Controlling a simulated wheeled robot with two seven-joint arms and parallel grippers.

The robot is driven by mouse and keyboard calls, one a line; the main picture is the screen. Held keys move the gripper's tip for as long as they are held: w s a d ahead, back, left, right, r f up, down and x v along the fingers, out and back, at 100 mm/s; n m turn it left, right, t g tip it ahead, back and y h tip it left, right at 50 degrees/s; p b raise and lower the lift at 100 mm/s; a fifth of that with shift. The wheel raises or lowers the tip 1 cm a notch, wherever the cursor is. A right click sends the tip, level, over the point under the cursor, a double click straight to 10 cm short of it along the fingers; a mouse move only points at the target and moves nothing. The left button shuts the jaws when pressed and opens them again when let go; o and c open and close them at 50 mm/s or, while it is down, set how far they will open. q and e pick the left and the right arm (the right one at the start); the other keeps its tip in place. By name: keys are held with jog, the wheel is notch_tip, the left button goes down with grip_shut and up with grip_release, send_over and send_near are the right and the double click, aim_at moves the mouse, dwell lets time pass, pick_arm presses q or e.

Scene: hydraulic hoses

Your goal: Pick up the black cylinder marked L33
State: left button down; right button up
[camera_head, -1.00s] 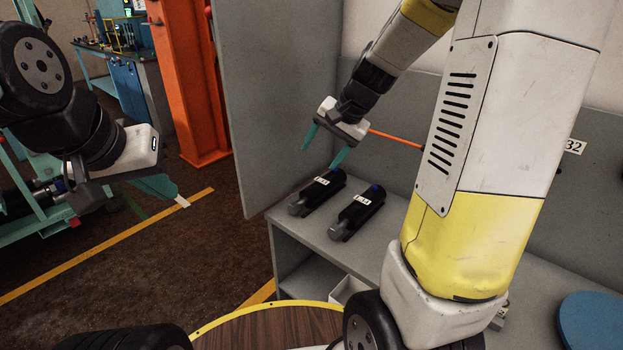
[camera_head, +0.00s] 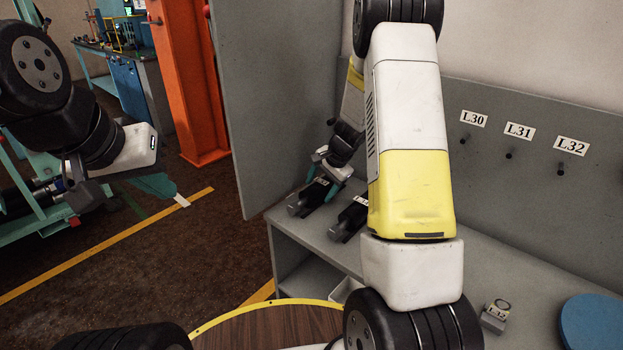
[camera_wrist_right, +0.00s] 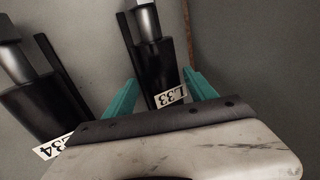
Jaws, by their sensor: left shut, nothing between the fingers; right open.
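The black cylinder marked L33 (camera_wrist_right: 153,62) lies on the grey bench shelf with its label toward my gripper in the right wrist view. In the head view, it is the left cylinder (camera_head: 307,202), partly covered by my gripper. My right gripper (camera_head: 323,187) is open, low over it. In the wrist view, its teal fingers (camera_wrist_right: 160,92) stand on either side of the cylinder near the label; I cannot tell whether they touch it. My left gripper (camera_head: 152,184) is shut and empty, off to the left above the floor.
A second black cylinder marked L34 (camera_wrist_right: 45,105) lies close beside L33; in the head view my right arm partly hides it (camera_head: 349,220). A grey side panel (camera_head: 275,110) stands left of the shelf. Pegs labelled L30 (camera_head: 473,119), L31 and L32 are on the back wall. A blue disc (camera_head: 592,322) lies right.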

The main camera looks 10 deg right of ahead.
jog(key=shift+w+a+f, duration=0.1)
jog(key=shift+f, duration=0.4)
grip_shut()
jog(key=shift+w+r, duration=0.15)
jog(key=shift+r, duration=0.05)
